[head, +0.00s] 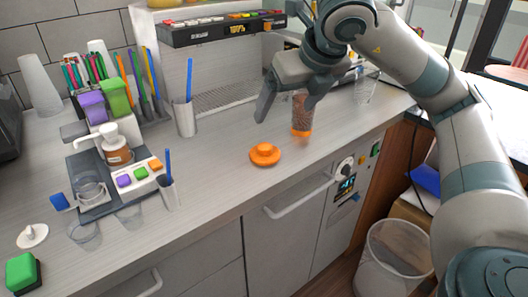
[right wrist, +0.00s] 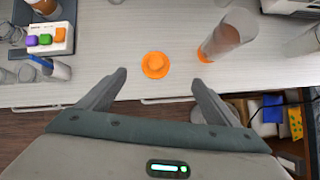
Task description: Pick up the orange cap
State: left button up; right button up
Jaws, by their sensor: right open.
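The orange cap (head: 265,154) lies on the grey counter near its front edge, a round disc with a raised knob. It also shows in the right wrist view (right wrist: 155,65), ahead of my fingers and apart from them. My right gripper (head: 288,108) is open and empty above the counter, up and to the right of the cap in the head view. Its two spread fingers show in the right wrist view (right wrist: 160,90). A clear cup with brown contents and an orange base (head: 302,115) stands just behind the right gripper, partly hidden by it. My left gripper is not in view.
A sealer machine (head: 225,32) stands at the back. Straw holders (head: 185,118) stand behind. A waste bin (head: 395,258) is on the floor at right. The counter around the cap is clear.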

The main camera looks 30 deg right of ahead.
jog(key=p, duration=0.2)
send_near(265, 146)
jog(key=w+f, duration=0.1)
jog(key=w+d+f, duration=0.1)
jog(key=w+f, duration=0.1)
jog(key=shift+w+d+f, duration=0.15)
jog(key=shift+w+f, duration=0.15)
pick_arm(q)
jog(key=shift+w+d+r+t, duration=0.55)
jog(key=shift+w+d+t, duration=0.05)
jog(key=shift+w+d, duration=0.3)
pick_arm(e)
jog(key=shift+f, duration=0.3)
jog(key=shift+w+a+f+p, duration=0.1)
jog(key=shift+a+f+p, duration=0.1)
jog(key=shift+f+p, duration=0.15)
jog(key=x, duration=0.1)
jog(key=p+x, duration=0.1)
jog(key=x, duration=0.1)
jog(key=shift+a+f, duration=0.15)
jog(key=shift+a, duration=0.05)
jog(key=shift+f, duration=0.45)
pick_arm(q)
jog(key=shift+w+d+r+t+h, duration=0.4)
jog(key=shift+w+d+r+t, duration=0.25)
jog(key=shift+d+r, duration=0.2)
